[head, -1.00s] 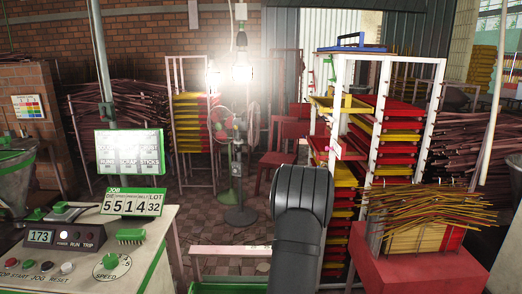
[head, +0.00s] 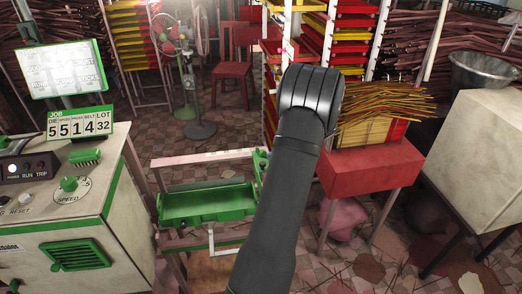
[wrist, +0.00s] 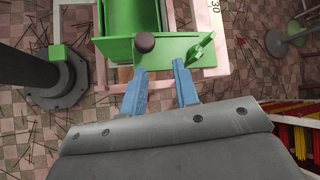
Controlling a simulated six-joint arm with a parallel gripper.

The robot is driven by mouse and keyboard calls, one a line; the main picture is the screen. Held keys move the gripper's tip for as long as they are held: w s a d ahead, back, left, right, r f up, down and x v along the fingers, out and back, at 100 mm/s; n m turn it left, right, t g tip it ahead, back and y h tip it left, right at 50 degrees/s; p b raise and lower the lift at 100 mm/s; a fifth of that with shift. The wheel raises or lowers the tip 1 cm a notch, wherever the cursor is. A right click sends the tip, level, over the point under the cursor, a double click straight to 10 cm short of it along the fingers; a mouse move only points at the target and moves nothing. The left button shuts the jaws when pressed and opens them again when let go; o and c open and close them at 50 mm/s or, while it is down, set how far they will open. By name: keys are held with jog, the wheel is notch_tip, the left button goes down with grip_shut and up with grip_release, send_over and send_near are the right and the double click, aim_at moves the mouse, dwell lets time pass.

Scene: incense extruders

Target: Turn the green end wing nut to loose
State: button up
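A green wing-shaped piece (wrist: 203,46), which looks like the end wing nut, stands up from the right part of a green end plate (wrist: 182,51) in the wrist view. A dark brown round knob (wrist: 145,42) sits to its left on the same plate. My gripper (wrist: 160,68) has its two blue fingers apart and nothing between them. The fingertips are by the plate's near edge, below and left of the wing piece; I cannot tell whether they touch the plate. In the head view my arm hides the gripper.
A green trough (head: 208,205) sits on a pale frame left of my arm. The control cabinet (head: 75,220) stands at the left. A red stand (head: 370,165) with incense sticks is at the right. A dark post base (wrist: 62,80) is left in the wrist view.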

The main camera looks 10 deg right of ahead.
aim_at(261, 150)
jog(key=d+r+m+t+y, duration=0.25)
jog(key=d+m+t, duration=0.25)
jog(key=m, duration=0.5)
jog(key=x, duration=1.1)
jog(key=shift+w+a+r, duration=0.25)
jog(key=shift+w+a, duration=0.1)
jog(key=shift+a, duration=0.05)
jog(key=shift+c, duration=0.5)
